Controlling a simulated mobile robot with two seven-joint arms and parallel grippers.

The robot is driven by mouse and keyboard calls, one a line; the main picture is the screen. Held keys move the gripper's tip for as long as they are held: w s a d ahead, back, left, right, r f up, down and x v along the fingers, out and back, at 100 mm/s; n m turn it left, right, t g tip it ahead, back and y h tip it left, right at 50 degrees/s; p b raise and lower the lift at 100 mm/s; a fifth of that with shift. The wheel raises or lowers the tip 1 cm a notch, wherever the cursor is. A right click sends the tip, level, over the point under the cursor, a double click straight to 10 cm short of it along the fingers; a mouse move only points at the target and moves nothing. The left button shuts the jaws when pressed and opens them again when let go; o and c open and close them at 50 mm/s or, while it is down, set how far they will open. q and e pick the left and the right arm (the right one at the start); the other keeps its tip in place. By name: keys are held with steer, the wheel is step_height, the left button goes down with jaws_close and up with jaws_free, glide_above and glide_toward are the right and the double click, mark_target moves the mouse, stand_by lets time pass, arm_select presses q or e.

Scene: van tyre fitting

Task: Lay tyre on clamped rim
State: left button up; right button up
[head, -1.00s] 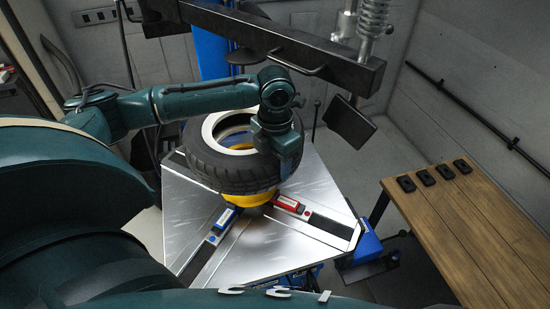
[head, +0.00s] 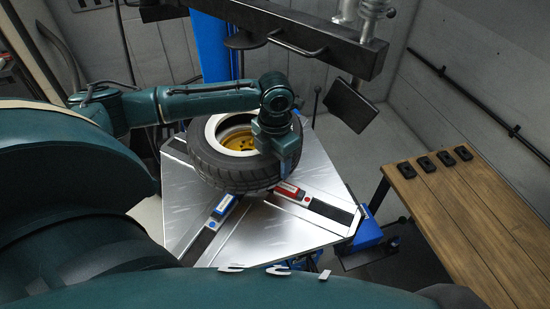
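The black tyre (head: 228,178) with a pale inner edge lies around the yellow rim (head: 238,141) on the metal turntable of the tyre machine. The rim's yellow disc shows through the tyre's opening; its lower part is hidden by the tyre. I cannot tell how closely the tyre's lower edge meets the rim. My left gripper (head: 287,160) is at the tyre's right side, with a finger down over its outer wall. It appears shut on the tyre, though its inner finger is hidden. My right gripper is not in view.
The metal turntable (head: 262,232) carries a blue clamp (head: 224,206) and a red clamp (head: 288,192) near the tyre. The machine's black beam (head: 300,30) hangs above. A wooden bench (head: 460,205) with several black pieces stands at right.

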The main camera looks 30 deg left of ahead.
arm_select(q)
steer(key=o, duration=0.5)
steer(key=shift+c, duration=0.2)
step_height(320, 180, up, 8)
steer(key=shift+f, duration=0.25)
